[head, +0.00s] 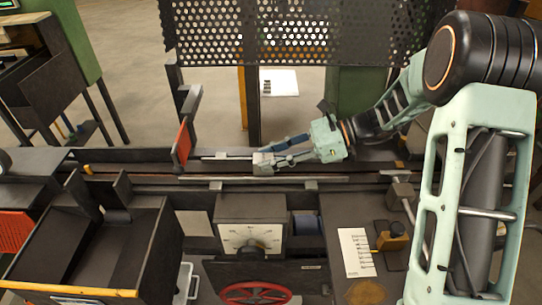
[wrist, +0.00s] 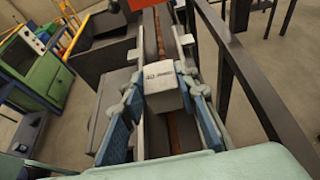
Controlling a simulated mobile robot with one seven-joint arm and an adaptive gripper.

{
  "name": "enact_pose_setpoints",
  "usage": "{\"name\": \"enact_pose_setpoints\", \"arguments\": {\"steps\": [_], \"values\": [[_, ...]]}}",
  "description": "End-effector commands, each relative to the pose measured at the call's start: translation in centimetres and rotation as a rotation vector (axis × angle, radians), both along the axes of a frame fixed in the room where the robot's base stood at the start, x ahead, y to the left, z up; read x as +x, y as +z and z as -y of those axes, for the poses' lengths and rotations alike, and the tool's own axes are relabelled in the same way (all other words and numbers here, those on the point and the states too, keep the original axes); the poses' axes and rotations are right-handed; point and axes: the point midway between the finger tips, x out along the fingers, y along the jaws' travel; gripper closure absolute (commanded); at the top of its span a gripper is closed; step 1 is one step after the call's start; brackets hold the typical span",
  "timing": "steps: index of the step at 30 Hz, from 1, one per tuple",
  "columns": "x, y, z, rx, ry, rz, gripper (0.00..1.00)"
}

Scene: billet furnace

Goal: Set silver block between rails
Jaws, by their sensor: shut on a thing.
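The silver block (head: 263,164) is a small pale grey piece at the track in the middle of the head view. In the wrist view the silver block (wrist: 162,80) shows a face with dark lettering. My gripper (head: 271,157) has blue fingers and reaches in from the right. In the wrist view my gripper (wrist: 163,88) has one finger on each side of the block and is shut on it. The rails (head: 150,179) run left to right across the head view. The block is over the track; I cannot tell whether it touches the rails.
A red-orange plate (head: 182,143) stands left of the block. A perforated dark screen (head: 290,30) hangs behind the track. In front are a dial box (head: 251,211), a red handwheel (head: 256,293) and a dark open bin (head: 125,245). A dark frame (wrist: 245,85) stands to the right in the wrist view.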

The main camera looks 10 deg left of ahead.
Motion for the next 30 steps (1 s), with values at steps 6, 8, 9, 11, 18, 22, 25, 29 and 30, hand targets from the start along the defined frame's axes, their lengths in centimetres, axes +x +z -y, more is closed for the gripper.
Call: {"name": "enact_pose_setpoints", "arguments": {"steps": [6, 8, 9, 11, 18, 22, 25, 29, 30], "values": [[-0.01, -0.32, -0.02, 0.001, 0.000, 0.000, 1.00], [-0.01, -0.42, -0.02, 0.001, 0.000, 0.000, 1.00], [-0.01, -0.48, -0.03, 0.001, 0.000, 0.000, 1.00], [-0.01, -0.57, -0.02, 0.001, 0.000, 0.000, 1.00], [-0.01, -0.89, -0.03, 0.001, 0.001, -0.001, 0.71], [-0.01, -0.88, -0.02, 0.001, 0.000, 0.000, 0.56], [-0.01, -0.88, -0.01, 0.001, 0.000, 0.000, 0.51], [0.00, -0.89, 0.00, 0.000, 0.000, 0.000, 0.51], [-0.01, -0.96, 0.02, -0.001, 0.000, -0.001, 0.51]]}}
